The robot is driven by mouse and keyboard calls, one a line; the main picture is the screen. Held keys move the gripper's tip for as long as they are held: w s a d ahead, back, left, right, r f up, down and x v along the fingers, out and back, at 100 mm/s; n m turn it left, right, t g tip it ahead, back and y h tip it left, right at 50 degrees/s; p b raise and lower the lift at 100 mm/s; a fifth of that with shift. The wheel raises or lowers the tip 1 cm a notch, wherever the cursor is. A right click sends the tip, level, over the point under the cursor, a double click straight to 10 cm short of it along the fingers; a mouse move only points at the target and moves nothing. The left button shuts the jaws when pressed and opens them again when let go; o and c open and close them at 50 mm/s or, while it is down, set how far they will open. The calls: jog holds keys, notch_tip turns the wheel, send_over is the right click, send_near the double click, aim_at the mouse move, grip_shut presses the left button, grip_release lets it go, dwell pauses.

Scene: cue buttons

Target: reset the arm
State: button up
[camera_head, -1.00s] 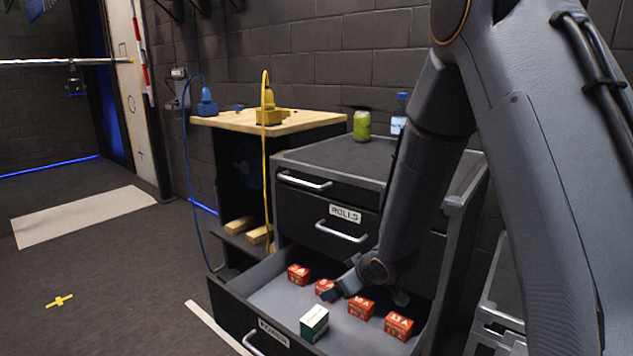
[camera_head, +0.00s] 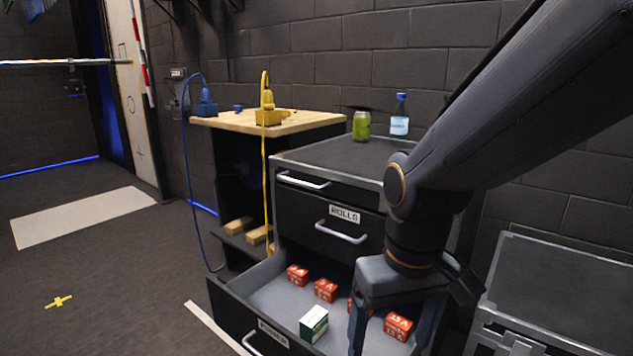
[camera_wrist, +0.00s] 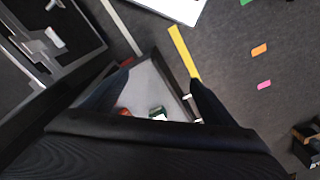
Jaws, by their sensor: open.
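My arm reaches in from the upper right of the head view and bends down over the open bottom drawer (camera_head: 262,283). My gripper (camera_head: 392,343) is open above the right part of the drawer, with its fingers pointing down. In the wrist view, the two dark fingers of my gripper (camera_wrist: 155,85) stand apart with nothing held between them. Several red boxes (camera_head: 298,275) and one green-and-white box (camera_head: 314,323) lie in the drawer. My gripper partly hides one red box. The green-and-white box also shows low in the wrist view (camera_wrist: 158,112).
A wooden-topped bench (camera_head: 300,120) with blue and yellow plugs is behind left. A grey case (camera_head: 560,285) stands at right. The floor at left is mostly open.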

jog(key=s+d+r+m+p, duration=0.2)
jog(key=d+r+p, duration=0.6)
jog(key=p, duration=0.8)
jog(key=shift+s+r+m+g+h, duration=0.3)
jog(key=shift+r+m, duration=0.1)
jog(key=shift+r, duration=0.15)
jog(key=shift+w+d, duration=0.1)
